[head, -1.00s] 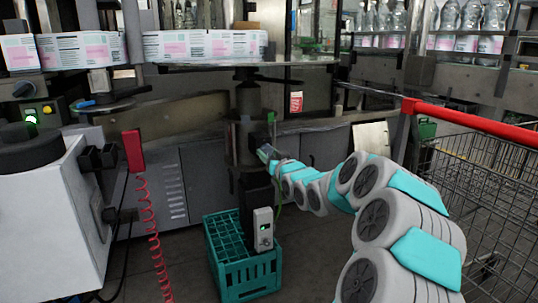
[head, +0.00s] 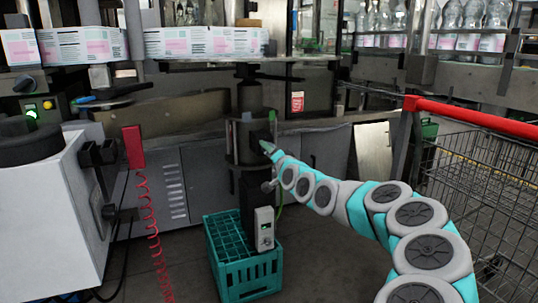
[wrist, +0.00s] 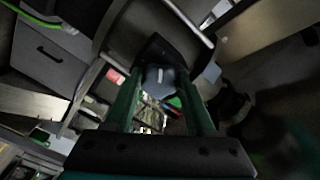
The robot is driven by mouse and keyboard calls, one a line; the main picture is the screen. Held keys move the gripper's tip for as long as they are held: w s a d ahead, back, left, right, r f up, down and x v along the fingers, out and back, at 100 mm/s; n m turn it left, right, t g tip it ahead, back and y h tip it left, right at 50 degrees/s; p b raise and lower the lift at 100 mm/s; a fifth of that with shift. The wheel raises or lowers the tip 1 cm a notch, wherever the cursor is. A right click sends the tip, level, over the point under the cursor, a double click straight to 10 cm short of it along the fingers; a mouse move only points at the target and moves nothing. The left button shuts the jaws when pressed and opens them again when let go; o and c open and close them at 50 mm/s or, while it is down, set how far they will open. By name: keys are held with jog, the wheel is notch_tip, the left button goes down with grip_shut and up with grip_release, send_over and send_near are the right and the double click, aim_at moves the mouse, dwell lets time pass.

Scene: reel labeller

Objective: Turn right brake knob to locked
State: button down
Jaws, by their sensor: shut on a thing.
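The right brake knob (wrist: 163,77) is a dark grey knob with a short white mark, seen in the wrist view between the two green fingers of my gripper (wrist: 160,92). The fingers are closed on its sides. In the head view my gripper (head: 267,147) reaches the dark cylindrical unit (head: 243,140) under the labeller's round plate. The knob is small there and mostly hidden by the gripper. I cannot read any locked marking around it.
A teal crate (head: 250,277) stands on the floor below, with a grey box (head: 264,229) above it. A red-handled wire cart (head: 480,180) stands close to my arm on the right. A red handset with a coiled cord (head: 133,147) hangs at left.

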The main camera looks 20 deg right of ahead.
jog(key=shift+m, duration=0.5)
jog(key=shift+c, duration=1.2)
grip_release()
jog(key=s+b, duration=0.1)
jog(key=s, duration=0.6)
jog(key=shift+s+a+b, duration=0.2)
jog(key=shift+s+b, duration=0.15)
jog(key=shift+s, duration=0.05)
